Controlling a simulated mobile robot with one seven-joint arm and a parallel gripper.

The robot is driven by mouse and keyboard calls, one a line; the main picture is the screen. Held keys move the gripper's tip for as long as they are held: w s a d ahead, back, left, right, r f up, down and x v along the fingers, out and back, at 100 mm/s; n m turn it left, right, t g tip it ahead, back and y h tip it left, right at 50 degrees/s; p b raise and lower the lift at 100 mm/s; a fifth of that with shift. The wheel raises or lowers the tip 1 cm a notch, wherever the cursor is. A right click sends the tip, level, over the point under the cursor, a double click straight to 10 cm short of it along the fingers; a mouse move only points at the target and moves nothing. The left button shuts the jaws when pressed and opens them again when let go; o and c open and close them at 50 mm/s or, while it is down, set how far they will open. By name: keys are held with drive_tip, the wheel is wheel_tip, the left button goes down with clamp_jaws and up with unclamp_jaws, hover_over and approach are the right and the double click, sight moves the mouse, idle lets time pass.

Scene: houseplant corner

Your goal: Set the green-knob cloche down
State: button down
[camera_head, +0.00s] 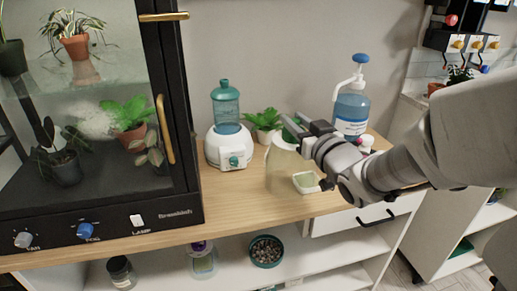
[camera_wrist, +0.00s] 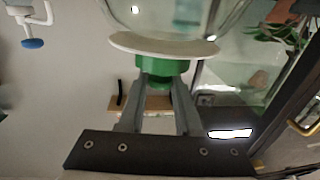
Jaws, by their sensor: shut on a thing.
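The green-knob cloche (camera_head: 284,168) is a clear, faintly tinted dome over the wooden counter. In the wrist view its green knob (camera_wrist: 160,66) sits between my fingers, with a pale disc and the clear dome (camera_wrist: 180,18) beyond it. My gripper (camera_head: 297,129) is shut on the knob from above right and hides part of it. The cloche looks upright. I cannot tell whether its lower rim touches the counter. A small pale dish with green contents (camera_head: 305,182) shows at its lower right; whether it is under the dome or beside it is unclear.
The wooden counter (camera_head: 235,205) has bare room at front left. A white device with a teal bottle (camera_head: 227,142), a leafy plant (camera_head: 265,121) and a blue pump bottle (camera_head: 351,110) stand behind. A black-framed glass cabinet (camera_head: 188,120) borders the left.

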drive_tip(key=w+a+f+b, duration=0.4)
drive_tip(key=w+a+f, duration=0.2)
drive_tip(key=a+f, duration=0.3)
drive_tip(key=shift+a+f+b, duration=0.25)
drive_tip(key=shift+f+b, duration=0.1)
drive_tip(key=shift+f, duration=0.4)
drive_tip(key=shift+w+f, duration=0.1)
drive_tip(key=shift+f, duration=0.1)
drive_tip(key=c, duration=0.6)
unclamp_jaws()
